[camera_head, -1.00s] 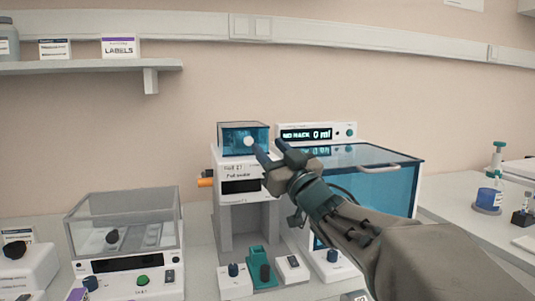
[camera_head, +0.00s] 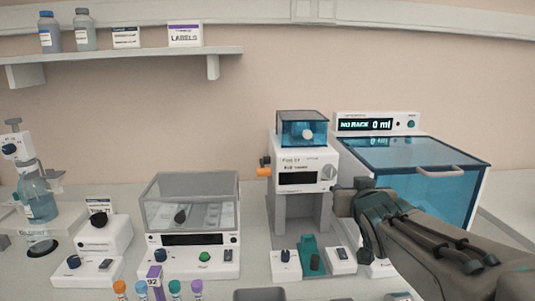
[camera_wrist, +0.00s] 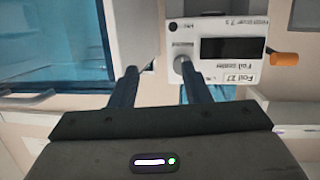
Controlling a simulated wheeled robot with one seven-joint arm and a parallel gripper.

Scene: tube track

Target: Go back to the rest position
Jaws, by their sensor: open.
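My gripper (camera_wrist: 157,88) is open in the wrist view, its two dark fingers apart with nothing between them. In the head view my gripper (camera_head: 336,188) is at the right side of the white foil sealer (camera_head: 302,160). The sealer has a blue clear box on top, a dark display and an orange handle on its left. In the wrist view the sealer (camera_wrist: 222,72) lies just beyond the fingers, close to the right finger; I cannot tell whether they touch.
A blue-lidded machine (camera_head: 415,160) reading "NO RACK 0 ml" stands right of the sealer. A clear-lidded device (camera_head: 190,203) stands to the left, with several coloured-cap tubes (camera_head: 158,288) in front. A shelf (camera_head: 120,57) hangs above. The wall space over the machines is free.

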